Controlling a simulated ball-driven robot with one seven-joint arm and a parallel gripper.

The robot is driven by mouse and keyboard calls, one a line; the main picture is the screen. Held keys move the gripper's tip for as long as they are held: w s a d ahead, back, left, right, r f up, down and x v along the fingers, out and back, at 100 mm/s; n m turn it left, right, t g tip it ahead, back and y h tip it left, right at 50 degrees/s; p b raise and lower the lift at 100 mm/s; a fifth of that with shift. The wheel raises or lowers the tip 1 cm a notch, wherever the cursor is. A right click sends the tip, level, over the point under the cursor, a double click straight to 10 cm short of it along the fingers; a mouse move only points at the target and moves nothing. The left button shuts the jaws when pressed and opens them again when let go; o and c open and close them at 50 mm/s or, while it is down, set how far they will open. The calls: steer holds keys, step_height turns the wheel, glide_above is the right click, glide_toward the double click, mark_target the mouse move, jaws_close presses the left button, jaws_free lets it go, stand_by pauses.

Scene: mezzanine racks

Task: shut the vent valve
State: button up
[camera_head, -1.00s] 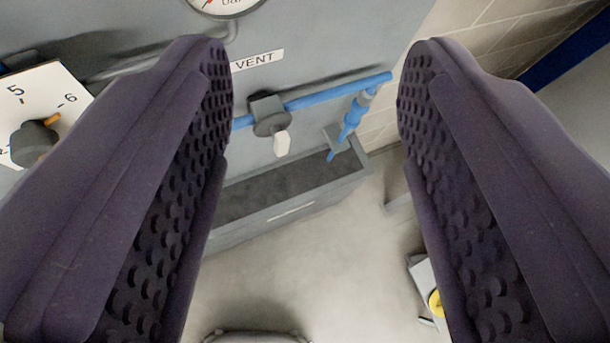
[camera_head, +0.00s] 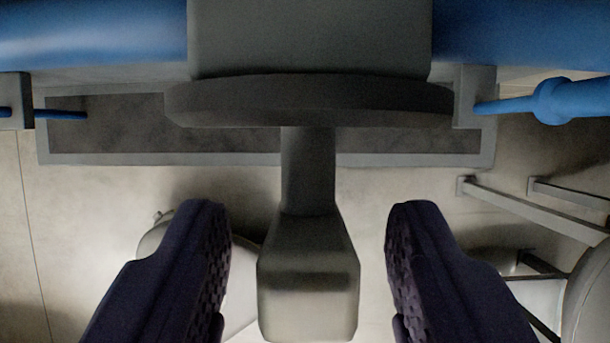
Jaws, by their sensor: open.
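The vent valve (camera_head: 310,98) is large and close at the top middle of the view. It has a grey block body on a blue pipe (camera_head: 90,32), with a dark round flange below it. Its handle (camera_head: 308,280) hangs from a short dark stem toward me and ends in a pale, blocky grip. My gripper (camera_head: 308,225) is open, one dark padded finger on each side of the handle. A gap shows between each finger and the handle, so they do not appear to touch. The VENT label is out of view.
A grey trough (camera_head: 100,158) lies below the pipe. A blue nozzle (camera_head: 560,100) hangs at the right. A grey metal frame (camera_head: 530,205) and a rounded pale object (camera_head: 595,295) stand at the lower right. Another rounded object (camera_head: 160,240) is partly hidden behind the left finger.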

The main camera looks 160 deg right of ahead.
steer(key=shift+w+f, duration=0.15)
steer(key=shift+f, duration=0.2)
jaws_close()
